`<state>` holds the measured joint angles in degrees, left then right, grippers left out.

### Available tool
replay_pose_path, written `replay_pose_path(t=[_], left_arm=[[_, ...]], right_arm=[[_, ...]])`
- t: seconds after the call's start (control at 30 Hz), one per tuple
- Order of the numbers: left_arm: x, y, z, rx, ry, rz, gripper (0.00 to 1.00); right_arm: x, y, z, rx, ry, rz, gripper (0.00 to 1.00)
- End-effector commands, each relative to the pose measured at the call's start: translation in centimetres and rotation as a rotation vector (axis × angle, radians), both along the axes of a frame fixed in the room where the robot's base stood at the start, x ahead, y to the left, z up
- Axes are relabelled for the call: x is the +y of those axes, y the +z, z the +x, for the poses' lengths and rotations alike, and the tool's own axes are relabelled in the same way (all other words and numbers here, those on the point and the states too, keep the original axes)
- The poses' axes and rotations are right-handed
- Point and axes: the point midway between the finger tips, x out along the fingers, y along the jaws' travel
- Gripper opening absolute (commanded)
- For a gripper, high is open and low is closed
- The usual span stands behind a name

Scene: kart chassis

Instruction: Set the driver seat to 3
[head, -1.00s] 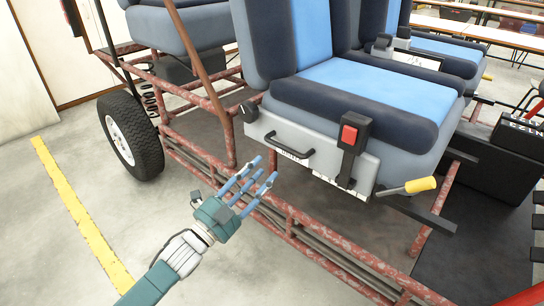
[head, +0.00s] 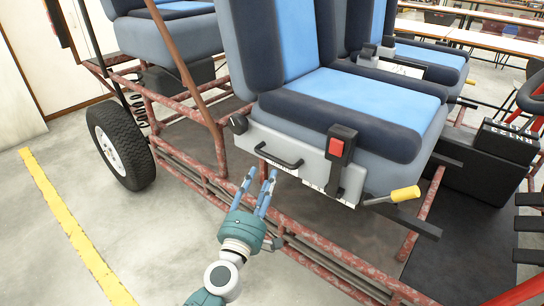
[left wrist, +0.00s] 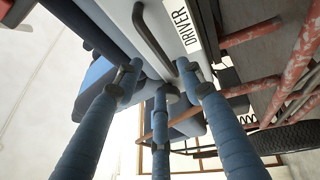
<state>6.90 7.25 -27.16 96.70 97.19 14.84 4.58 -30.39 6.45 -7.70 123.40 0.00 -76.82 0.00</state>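The driver seat (head: 365,95) is blue and dark blue and sits on the red tube chassis. Its grey side plate (head: 310,168) carries a black bar handle (head: 278,156), a red-button buckle (head: 338,150) and a yellow-gripped lever (head: 405,193). A white strip with marks runs along the plate's lower edge, too small to read. My left gripper (head: 260,178) is open and empty, just below and left of the handle. In the left wrist view, its fingertips (left wrist: 158,80) are apart and near the handle (left wrist: 154,42); a "DRIVER" label (left wrist: 182,27) is beside it. My right gripper is not in view.
Red chassis tubes (head: 300,248) run below the seat, close to my left gripper. A round black knob (head: 238,124) is at the plate's left end. A wheel (head: 120,145) stands at left.

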Motion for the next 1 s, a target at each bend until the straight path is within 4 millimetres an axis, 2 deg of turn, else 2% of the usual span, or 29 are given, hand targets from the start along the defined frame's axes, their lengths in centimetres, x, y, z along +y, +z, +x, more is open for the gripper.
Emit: replay_pose_path(t=[0.17,0.3,0.43,0.63,0.9,0.93,1.0], left_arm=[[-0.9,0.6,3.4,-0.004,-0.001,0.002,0.39],[-1.5,1.1,5.9,-0.005,-0.001,0.003,0.39],[-1.9,1.3,7.6,-0.004,-0.001,0.003,0.39],[-2.2,1.6,8.8,-0.003,-0.001,0.006,0.39],[-2.2,1.7,9.0,-0.003,-0.001,0.006,0.39],[-2.2,1.7,9.0,-0.003,-0.001,0.006,0.35],[-2.1,1.7,9.0,-0.003,-0.001,0.006,0.21]], right_arm=[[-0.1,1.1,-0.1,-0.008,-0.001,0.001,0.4],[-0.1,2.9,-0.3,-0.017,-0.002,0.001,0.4],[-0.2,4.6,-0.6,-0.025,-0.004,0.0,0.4],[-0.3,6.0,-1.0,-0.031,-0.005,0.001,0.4],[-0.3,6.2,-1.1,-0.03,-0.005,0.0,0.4],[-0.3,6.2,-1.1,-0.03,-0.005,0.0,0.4],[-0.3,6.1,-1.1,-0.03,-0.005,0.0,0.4]])
